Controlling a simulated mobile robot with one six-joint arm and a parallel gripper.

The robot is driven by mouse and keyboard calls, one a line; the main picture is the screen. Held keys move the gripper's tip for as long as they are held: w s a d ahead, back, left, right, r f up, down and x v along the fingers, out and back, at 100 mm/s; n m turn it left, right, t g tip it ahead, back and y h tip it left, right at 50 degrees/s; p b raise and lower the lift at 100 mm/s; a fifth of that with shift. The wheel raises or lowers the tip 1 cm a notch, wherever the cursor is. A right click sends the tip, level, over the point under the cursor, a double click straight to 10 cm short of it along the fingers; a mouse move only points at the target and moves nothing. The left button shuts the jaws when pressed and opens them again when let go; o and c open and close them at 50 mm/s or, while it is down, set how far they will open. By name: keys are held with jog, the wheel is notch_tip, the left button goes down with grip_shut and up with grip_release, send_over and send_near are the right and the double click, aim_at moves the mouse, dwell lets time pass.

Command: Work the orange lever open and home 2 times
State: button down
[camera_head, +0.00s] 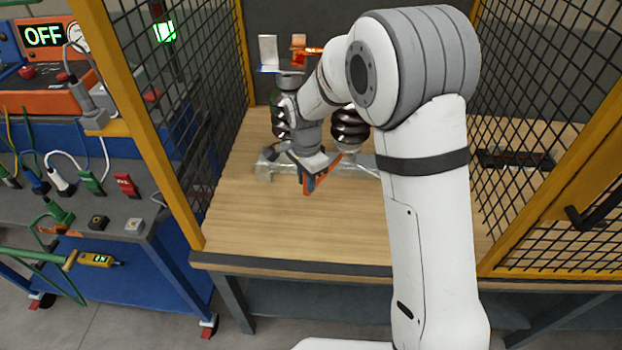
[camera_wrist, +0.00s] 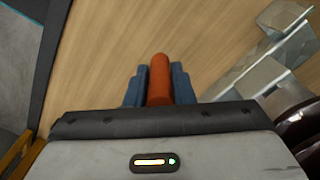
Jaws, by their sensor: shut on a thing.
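The orange lever (camera_wrist: 159,80) stands between the two blue finger pads of my gripper (camera_wrist: 159,88) in the wrist view, with a pad on each side. My gripper is shut on it. In the head view my gripper (camera_head: 308,180) points down over the wooden bench, and a piece of the orange lever (camera_head: 322,174) shows at the fingers.
Yellow-framed mesh walls (camera_head: 205,100) flank the bench (camera_head: 270,225). A panel reading OFF (camera_head: 44,36) stands at left. The bench front is clear.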

jog(key=shift+w+a+r, duration=0.15)
jog(key=shift+w+r, duration=0.05)
jog(key=c, duration=1.4)
grip_release()
jog(key=shift+w+f, duration=0.1)
jog(key=shift+f, duration=0.05)
jog(key=shift+c, duration=0.2)
jog(key=shift+o, duration=0.9)
notch_tip(320, 180, up, 8)
jog(key=shift+f, duration=0.1)
